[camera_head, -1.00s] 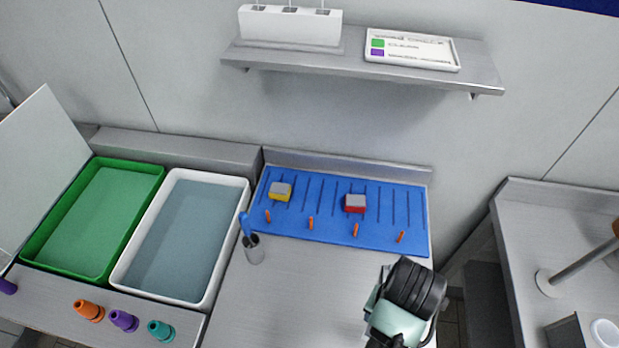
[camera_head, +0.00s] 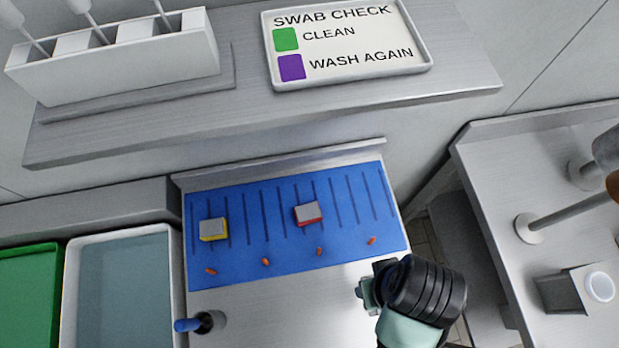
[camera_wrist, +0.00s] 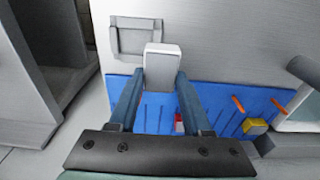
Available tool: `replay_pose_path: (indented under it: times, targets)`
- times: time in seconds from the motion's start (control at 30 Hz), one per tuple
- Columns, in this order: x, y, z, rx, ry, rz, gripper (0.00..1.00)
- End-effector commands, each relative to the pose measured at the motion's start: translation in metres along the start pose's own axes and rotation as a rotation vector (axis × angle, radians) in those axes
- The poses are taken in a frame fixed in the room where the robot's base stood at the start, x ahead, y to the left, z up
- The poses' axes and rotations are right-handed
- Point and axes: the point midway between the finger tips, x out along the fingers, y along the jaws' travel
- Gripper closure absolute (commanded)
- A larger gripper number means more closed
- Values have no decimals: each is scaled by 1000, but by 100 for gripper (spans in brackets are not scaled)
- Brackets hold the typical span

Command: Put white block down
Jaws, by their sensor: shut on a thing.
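In the wrist view, a white block (camera_wrist: 162,57) sits between the two finger ends of my gripper (camera_wrist: 162,76), which is shut on it. Below and beyond it lies the blue slotted mat (camera_wrist: 155,112). In the head view, my gripper (camera_head: 366,292) is at the front right of the counter, just off the mat's (camera_head: 355,235) right front corner. The block is hidden or cannot be made out there. On the mat stand a grey-topped yellow block (camera_head: 213,229) and a grey-topped red block (camera_head: 308,214).
A shelf (camera_head: 250,110) with a sign (camera_head: 350,45) overhangs behind. White (camera_head: 67,300) and green (camera_head: 25,345) trays are left.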

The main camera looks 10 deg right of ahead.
Motion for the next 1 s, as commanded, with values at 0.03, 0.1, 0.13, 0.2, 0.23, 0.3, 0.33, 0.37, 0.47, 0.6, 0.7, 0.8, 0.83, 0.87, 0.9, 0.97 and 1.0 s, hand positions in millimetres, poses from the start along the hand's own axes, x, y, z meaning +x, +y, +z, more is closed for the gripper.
replay_pose_path:
  times: [0.03,0.1,0.13,0.2,0.23,0.3,0.33,0.37,0.47,0.6,0.7,0.8,0.83,0.87,0.9,0.97,1.0]
  targets:
    - [-1,0,0,-1,1,1,100]
    - [-1,0,-6,-3,2,0,100]
    - [-1,0,-10,-4,4,0,100]
    - [-2,1,-25,-4,5,0,100]
    - [-2,0,-32,-6,5,0,100]
    - [-1,1,-52,-5,6,1,100]
    - [-1,1,-60,-6,6,2,100]
    - [0,1,-68,-5,4,1,100]
    - [2,1,-95,-4,3,2,100]
    - [5,1,-131,-4,2,1,100]
    - [7,0,-154,-4,2,1,100]
    - [9,0,-177,-4,2,2,100]
    - [9,0,-184,-4,2,2,100]
    - [10,0,-189,-2,2,2,100]
    - [10,0,-197,-2,2,2,100]
    - [21,0,-196,-1,-5,-1,100]
    - [29,0,-194,0,-5,-1,100]
